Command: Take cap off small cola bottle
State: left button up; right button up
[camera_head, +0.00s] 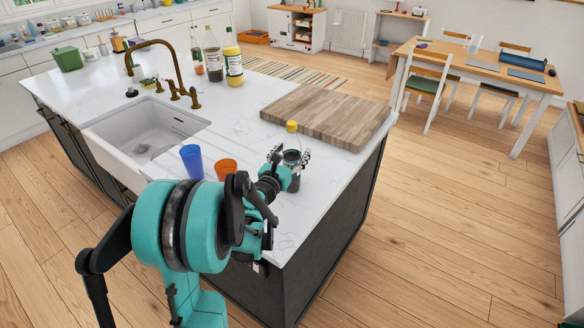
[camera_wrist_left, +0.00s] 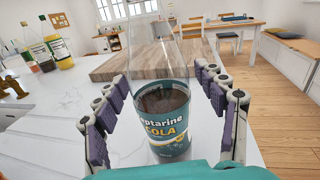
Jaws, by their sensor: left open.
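The small cola bottle (camera_head: 292,178) stands upright on the white island counter near its front right corner. Its yellow cap (camera_head: 292,126) is on top, above my fingers. My left gripper (camera_head: 290,156) is open, with one finger on each side of the bottle. In the left wrist view the bottle (camera_wrist_left: 166,128) shows a dark teal label and dark cola between the two purple-padded fingers, with visible gaps at both sides. Its top runs out of that view, so the cap is hidden there. My right gripper is not in view.
A blue cup (camera_head: 192,161) and an orange cup (camera_head: 226,168) stand left of the bottle. A wooden board (camera_head: 330,112) lies just behind it. A sink (camera_head: 140,130) with a brass tap and several larger bottles are farther left. The counter's right edge is close.

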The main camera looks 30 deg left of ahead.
pick_arm(q)
grip_shut()
jog(key=shift+r, duration=0.1)
